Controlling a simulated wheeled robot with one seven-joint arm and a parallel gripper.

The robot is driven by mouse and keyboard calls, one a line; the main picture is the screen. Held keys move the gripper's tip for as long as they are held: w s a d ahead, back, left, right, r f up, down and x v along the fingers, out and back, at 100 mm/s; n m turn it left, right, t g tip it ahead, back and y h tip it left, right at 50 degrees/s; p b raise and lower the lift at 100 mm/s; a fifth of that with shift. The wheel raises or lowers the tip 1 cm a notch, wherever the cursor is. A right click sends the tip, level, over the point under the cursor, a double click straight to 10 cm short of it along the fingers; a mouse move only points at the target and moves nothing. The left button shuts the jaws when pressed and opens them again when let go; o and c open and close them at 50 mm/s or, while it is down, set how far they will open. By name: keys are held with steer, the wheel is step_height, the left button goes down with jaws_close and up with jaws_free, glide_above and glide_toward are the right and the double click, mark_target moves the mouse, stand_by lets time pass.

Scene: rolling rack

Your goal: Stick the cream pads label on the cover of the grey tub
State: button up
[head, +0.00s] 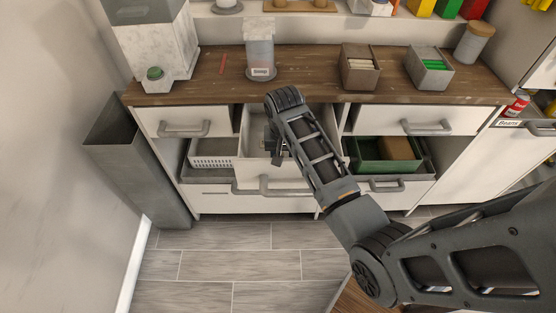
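My gripper (274,152) reaches down into the pulled-out middle drawer (258,171). It is small and partly hidden by my arm, so its fingers and anything between them cannot be made out. No covered grey tub can be identified with certainty. A grey cylindrical container (260,52) stands on the wooden counter (310,87), with a small pale printed label (260,71) low on its front. I cannot read that label or tell whether it is the cream pads one. Much of the drawer's inside is hidden behind my arm.
On the counter stand a brown-grey box (360,75) with cream contents, a grey box (432,77) with green contents and a wooden-lidded jar (473,44). Lower down are a white perforated basket (208,163) and a green bin (385,166). A grey bin (150,165) stands at left.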

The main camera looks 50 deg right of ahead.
steer(key=shift+f, duration=0.1)
jaws_close()
stand_by(0.3)
